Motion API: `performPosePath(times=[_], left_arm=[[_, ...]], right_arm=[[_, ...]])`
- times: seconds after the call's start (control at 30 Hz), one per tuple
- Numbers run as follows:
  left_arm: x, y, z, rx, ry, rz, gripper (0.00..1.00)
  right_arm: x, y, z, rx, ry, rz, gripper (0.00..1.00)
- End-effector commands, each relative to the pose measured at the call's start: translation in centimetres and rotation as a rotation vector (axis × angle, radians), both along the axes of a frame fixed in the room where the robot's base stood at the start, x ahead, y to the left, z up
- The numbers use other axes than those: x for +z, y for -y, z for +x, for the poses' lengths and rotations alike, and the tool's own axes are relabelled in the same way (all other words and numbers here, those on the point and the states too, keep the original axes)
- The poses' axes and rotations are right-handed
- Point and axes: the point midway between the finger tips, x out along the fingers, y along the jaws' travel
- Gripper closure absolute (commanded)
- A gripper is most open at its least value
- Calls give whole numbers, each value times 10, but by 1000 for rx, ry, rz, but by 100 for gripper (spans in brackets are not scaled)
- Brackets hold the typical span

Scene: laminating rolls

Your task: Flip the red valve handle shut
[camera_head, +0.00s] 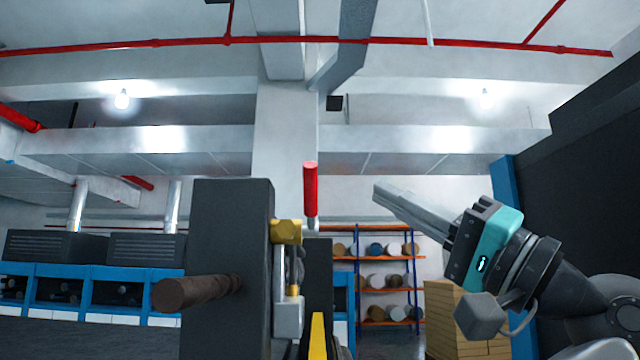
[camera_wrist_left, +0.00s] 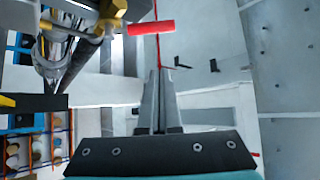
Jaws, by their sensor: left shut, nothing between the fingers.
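The red valve handle (camera_head: 310,190) stands upright in the head view, its pale lower end close to a brass fitting (camera_head: 286,232) beside a dark block. In the left wrist view the red handle (camera_wrist_left: 152,27) lies across the picture just beyond my fingertips, and the brass fitting (camera_wrist_left: 112,10) is to its left. My left gripper (camera_head: 378,190), with a teal body, is to the right of the handle in the head view, fingers pointing up and left. Its fingers (camera_wrist_left: 158,74) are shut with nothing between them, and a gap separates them from the handle. My right gripper is not in view.
A large dark block (camera_head: 232,225) with a brown roller (camera_head: 197,292) stands left of the valve. A shelf with rolls (camera_head: 372,257) and stacked tan boxes (camera_head: 455,320) are behind. The space between handle and left gripper looks clear in the head view.

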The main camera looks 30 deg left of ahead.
Motion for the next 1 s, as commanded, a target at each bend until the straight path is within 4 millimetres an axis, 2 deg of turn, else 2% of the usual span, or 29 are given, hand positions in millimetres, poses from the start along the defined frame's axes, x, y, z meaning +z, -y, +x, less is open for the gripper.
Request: performPosePath(times=[0.27, 0.37, 0.73, 0.8, 1.0], left_arm=[[6, -8, 1, 1, 0, 1, 100], [16, -21, 3, 2, 0, 0, 100], [62, -87, 12, 3, 0, 0, 100], [49, -81, 6, -2, -2, 3, 100], [34, -77, -8, 0, -2, 2, 100]], right_arm=[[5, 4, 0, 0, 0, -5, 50], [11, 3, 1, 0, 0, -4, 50], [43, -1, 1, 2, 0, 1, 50], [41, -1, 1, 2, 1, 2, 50], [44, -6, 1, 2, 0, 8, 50]])
